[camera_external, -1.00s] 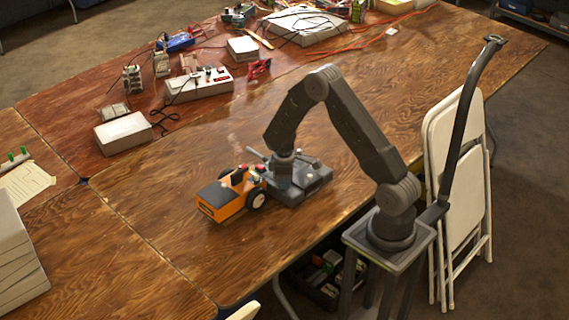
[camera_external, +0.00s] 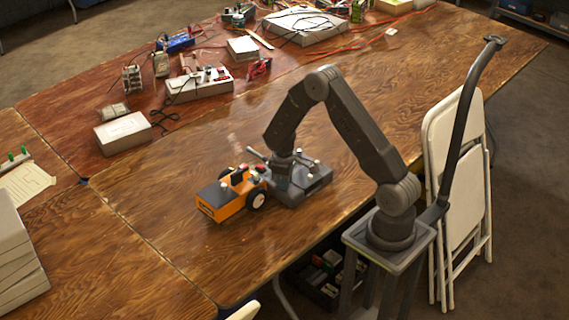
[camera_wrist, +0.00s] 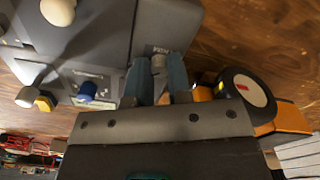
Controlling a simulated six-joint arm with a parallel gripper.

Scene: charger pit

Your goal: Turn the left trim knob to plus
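A dark grey control box (camera_external: 312,183) lies on the wooden table, docked against an orange wheeled vehicle (camera_external: 225,200). In the wrist view the box (camera_wrist: 70,35) carries pale round knobs, a blue knob (camera_wrist: 87,91) and a yellow one (camera_wrist: 45,102). My gripper (camera_external: 284,182) is down at the box top. In the wrist view my gripper (camera_wrist: 158,75) has its two blue-grey fingers on either side of a small grey knob (camera_wrist: 158,62), which fills the gap between them. Printed lettering beside this knob is too small to read surely. Its pointer and the plus mark cannot be made out.
The vehicle's wheel (camera_wrist: 245,92) is close to the right of my fingers in the wrist view. A pale stick-like lever (camera_external: 257,154) rises at the box's far left. Electronics and a white box (camera_external: 123,133) are farther back. The table around the box is mostly clear.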

